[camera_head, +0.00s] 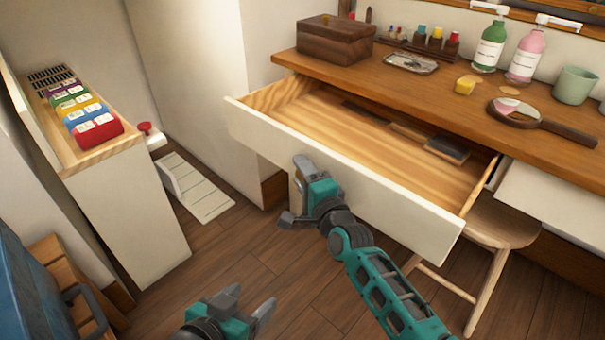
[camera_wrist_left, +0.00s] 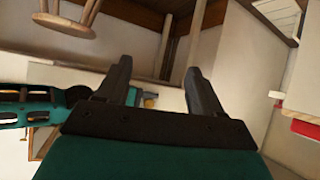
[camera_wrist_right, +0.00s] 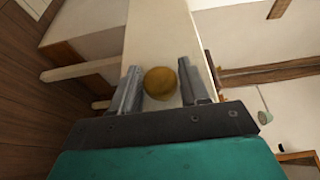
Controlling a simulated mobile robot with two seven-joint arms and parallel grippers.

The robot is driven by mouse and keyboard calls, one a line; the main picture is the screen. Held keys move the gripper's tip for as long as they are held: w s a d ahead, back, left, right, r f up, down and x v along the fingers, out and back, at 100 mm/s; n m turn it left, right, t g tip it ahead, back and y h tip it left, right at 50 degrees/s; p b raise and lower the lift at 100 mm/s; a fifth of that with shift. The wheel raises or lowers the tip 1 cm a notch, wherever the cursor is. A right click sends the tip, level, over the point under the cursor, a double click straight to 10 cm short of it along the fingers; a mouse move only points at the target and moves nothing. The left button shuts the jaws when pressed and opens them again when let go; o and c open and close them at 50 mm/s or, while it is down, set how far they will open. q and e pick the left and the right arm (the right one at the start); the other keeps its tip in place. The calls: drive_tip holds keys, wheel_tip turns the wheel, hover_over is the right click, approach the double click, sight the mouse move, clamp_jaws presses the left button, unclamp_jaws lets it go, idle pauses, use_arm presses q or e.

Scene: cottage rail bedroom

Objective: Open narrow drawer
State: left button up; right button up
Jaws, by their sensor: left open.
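A drawer with a white front (camera_head: 340,175) and bare wood inside stands far out from under the wooden desk. A few dark flat items lie in it. Which drawer is the narrow one, I cannot tell. My right gripper (camera_head: 297,205) is at the drawer's front. In the right wrist view, its fingers (camera_wrist_right: 162,80) stand on both sides of a round brass knob (camera_wrist_right: 160,83) and appear closed on it.
Another white front (camera_head: 550,205) shows under the desk (camera_head: 400,75) at the right, above a wooden stool (camera_head: 490,225). A white cabinet (camera_head: 120,200) with coloured boxes stands at the left. Bottles, a cup and a hand mirror lie or stand on the desk. The floor between is partly clear.

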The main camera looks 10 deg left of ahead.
drive_tip(key=shift+o, duration=1.1)
use_arm(q)
drive_tip(key=shift+r, duration=0.1)
use_arm(e)
drive_tip(key=shift+s, duration=0.1)
drive_tip(key=shift+s+d+r+p, duration=0.1)
drive_tip(key=shift+s+d+p, duration=0.1)
drive_tip(key=shift+s+p, duration=0.15)
use_arm(q)
drive_tip(key=p, duration=0.1)
drive_tip(key=a+r+p, duration=0.1)
drive_tip(key=p, duration=0.1)
drive_tip(key=shift+s+a+r+p, duration=0.2)
drive_tip(key=shift+s+r+p, duration=0.05)
drive_tip(key=shift+r+p, duration=0.05)
use_arm(e)
drive_tip(key=v, duration=1.2)
use_arm(q)
drive_tip(key=shift+y, duration=0.3)
use_arm(e)
drive_tip(key=shift+w, duration=0.1)
